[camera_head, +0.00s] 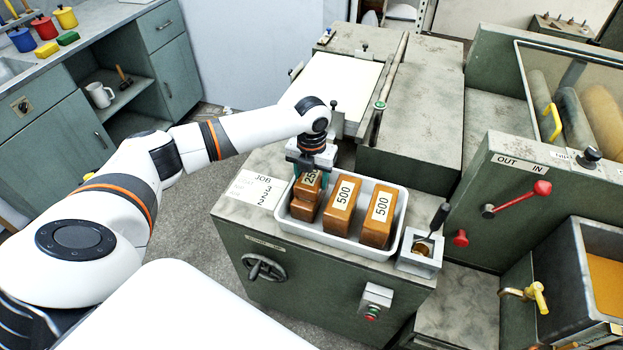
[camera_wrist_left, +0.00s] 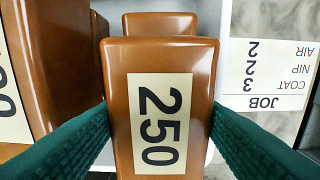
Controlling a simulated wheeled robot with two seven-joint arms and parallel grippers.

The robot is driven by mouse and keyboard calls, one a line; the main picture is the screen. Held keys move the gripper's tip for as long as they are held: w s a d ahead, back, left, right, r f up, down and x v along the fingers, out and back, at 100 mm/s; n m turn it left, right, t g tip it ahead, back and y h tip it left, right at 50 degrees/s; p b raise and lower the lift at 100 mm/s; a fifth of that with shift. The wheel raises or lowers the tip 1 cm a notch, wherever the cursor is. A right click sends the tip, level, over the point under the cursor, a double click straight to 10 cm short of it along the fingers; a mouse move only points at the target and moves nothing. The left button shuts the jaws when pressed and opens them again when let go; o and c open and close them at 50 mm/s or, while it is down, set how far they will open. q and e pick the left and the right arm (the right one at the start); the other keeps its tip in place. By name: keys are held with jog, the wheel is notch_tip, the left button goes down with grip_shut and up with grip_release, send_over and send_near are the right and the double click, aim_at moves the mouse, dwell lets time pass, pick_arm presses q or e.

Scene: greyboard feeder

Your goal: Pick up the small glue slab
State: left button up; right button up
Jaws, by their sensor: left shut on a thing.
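The small glue slab (camera_head: 309,180) is a glossy brown block with a cream "250" label. My left gripper (camera_head: 310,172) is shut on it, pointing down over the left end of the white tray (camera_head: 333,241). In the left wrist view the slab (camera_wrist_left: 160,110) sits between my two green ribbed fingers. Another small brown slab (camera_head: 303,209) shows just below it in the tray; I cannot tell whether the two touch. It also shows behind in the wrist view (camera_wrist_left: 160,22). Two larger slabs labelled "500" stand to the right, one in the middle (camera_head: 341,205) and one further right (camera_head: 379,217).
A JOB card (camera_head: 255,189) lies left of the tray. A metal pot holder with a dark-handled tool (camera_head: 420,250) stands right of the tray. A red-knobbed lever (camera_head: 541,188) is further right. A white feed bed (camera_head: 343,85) lies behind.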

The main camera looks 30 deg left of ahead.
pick_arm(q)
jog(key=shift+r, duration=0.1)
notch_tip(320, 180, up, 10)
jog(key=shift+b, duration=0.4)
jog(key=shift+d, duration=0.1)
dwell(0.9)
